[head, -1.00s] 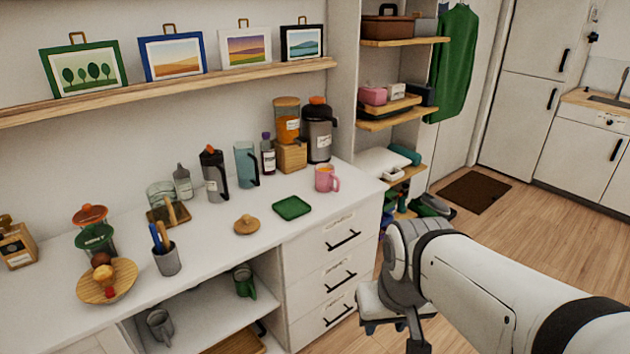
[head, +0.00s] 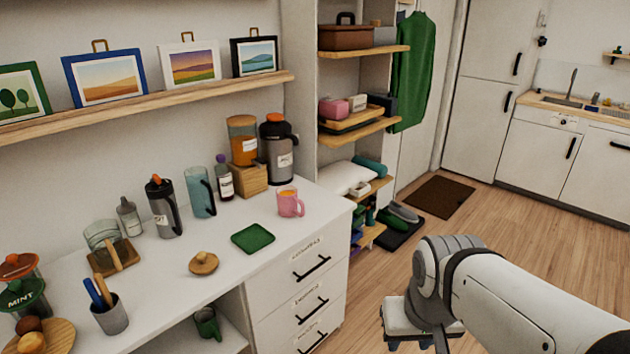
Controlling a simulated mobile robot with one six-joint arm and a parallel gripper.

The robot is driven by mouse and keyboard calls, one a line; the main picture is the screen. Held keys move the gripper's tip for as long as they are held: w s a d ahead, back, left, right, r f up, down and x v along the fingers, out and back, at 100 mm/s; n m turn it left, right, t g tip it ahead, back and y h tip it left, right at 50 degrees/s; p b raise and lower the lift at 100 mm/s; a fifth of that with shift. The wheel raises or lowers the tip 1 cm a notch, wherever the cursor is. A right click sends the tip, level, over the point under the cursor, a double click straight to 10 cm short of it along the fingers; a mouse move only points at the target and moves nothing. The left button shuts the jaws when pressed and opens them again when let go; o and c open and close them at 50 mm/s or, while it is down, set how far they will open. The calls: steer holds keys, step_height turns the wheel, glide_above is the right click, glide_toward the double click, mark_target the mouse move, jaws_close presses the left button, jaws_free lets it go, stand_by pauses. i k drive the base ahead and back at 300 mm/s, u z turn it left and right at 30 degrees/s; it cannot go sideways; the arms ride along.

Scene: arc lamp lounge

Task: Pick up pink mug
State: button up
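The pink mug (head: 290,203) stands upright on the white counter (head: 232,290), near its right end. Its handle faces right and something orange shows inside it. My gripper (head: 420,340) is at the lower middle of the head view, right of the counter and apart from the mug. It points down, and its fingertips are cut off by the bottom edge, so I cannot tell whether it is open or shut.
A green coaster (head: 253,238) and a wooden lid (head: 204,263) lie in front of the mug. A dark orange-topped jug (head: 277,150) and a wooden block (head: 249,180) stand behind it. A shelf unit (head: 362,130) rises behind the counter's right end. The wooden floor (head: 390,250) is open at right.

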mark_target(292, 205)
steer(key=z, duration=0.2)
steer(key=i, duration=1.55)
steer(key=u, duration=0.6)
